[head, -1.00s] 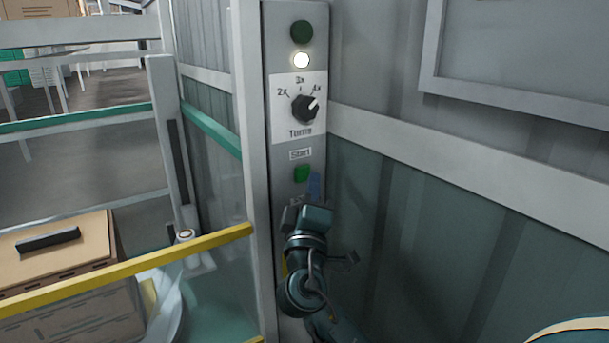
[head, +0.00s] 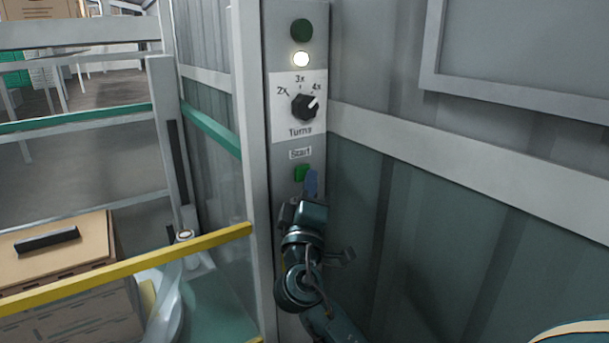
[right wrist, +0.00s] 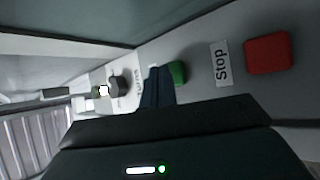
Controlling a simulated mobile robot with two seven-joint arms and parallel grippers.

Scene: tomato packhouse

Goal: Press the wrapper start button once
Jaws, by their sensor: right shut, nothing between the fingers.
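The green start button (head: 301,173) sits below the "Start" label on the grey control panel (head: 284,205). It also shows in the right wrist view (right wrist: 178,72), partly hidden behind my fingers. My right gripper (head: 311,183) is shut and empty, its blue fingertips just below and right of the button in the head view. In the right wrist view the shut fingers (right wrist: 156,85) overlap the button's edge. I cannot tell whether they touch it. My left gripper is not in view.
A turns dial (head: 304,107), a lit white lamp (head: 301,60) and a dark green lamp (head: 302,30) are higher on the panel. A red stop button (right wrist: 268,53) sits close by. A yellow rail (head: 130,270) crosses at left, before stacked boxes (head: 60,245).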

